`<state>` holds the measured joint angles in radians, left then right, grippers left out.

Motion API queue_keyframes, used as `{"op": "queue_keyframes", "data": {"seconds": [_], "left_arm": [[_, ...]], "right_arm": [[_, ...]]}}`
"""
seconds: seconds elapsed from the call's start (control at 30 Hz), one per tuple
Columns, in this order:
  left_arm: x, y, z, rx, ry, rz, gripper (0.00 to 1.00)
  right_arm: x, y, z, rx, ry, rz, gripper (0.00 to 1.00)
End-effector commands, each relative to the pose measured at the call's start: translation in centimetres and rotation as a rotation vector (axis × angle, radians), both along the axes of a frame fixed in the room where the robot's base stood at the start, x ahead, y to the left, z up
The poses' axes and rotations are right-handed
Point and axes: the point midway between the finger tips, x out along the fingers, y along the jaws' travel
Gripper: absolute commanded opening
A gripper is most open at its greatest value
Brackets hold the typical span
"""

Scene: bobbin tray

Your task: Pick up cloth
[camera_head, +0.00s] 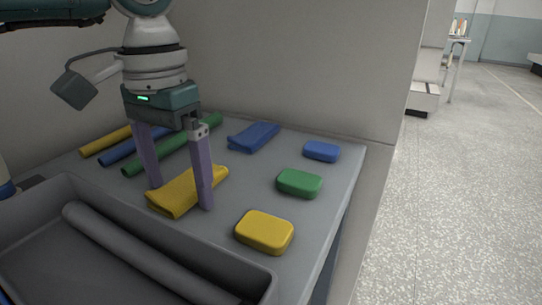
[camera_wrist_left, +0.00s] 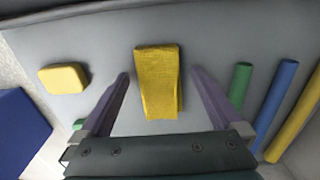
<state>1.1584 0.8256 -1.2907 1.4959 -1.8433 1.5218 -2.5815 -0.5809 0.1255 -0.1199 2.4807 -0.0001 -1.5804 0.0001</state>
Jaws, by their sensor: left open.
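A folded yellow cloth (camera_head: 187,190) lies on the grey table, and it also shows in the wrist view (camera_wrist_left: 158,85). My left gripper (camera_head: 180,197) points down over it, open, with one purple finger on each side of the cloth. In the wrist view the fingers of this gripper (camera_wrist_left: 159,75) stand apart, with a gap to the cloth on both sides. A folded blue cloth (camera_head: 254,137) lies farther back on the table. My right gripper is not in view.
Yellow (camera_head: 264,231), green (camera_head: 299,183) and blue (camera_head: 321,151) rounded blocks line the right side. Yellow (camera_head: 106,140), blue (camera_head: 133,150) and green (camera_head: 172,147) rolls lie at the left. A grey tray (camera_head: 245,276) holding a grey roll (camera_head: 140,250) stands in front. A wall (camera_head: 300,60) rises behind.

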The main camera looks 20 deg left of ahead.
Motion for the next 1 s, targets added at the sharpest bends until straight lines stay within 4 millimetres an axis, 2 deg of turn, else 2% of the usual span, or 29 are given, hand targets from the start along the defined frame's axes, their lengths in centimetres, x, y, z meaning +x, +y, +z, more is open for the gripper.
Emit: {"op": "queue_keyframes", "data": {"seconds": [0.13, 0.87, 1.0], "left_arm": [[0.01, -0.02, 0.04, 0.0, 0.0, 0.0, 0.98], [0.01, -0.03, 0.08, -0.001, -0.001, 0.0, 0.16], [0.02, -0.03, 0.09, -0.001, -0.001, 0.001, 0.16]], "right_arm": [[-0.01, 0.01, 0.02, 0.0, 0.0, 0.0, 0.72], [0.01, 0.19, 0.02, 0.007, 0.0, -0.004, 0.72], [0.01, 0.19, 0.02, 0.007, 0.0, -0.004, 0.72]]}}
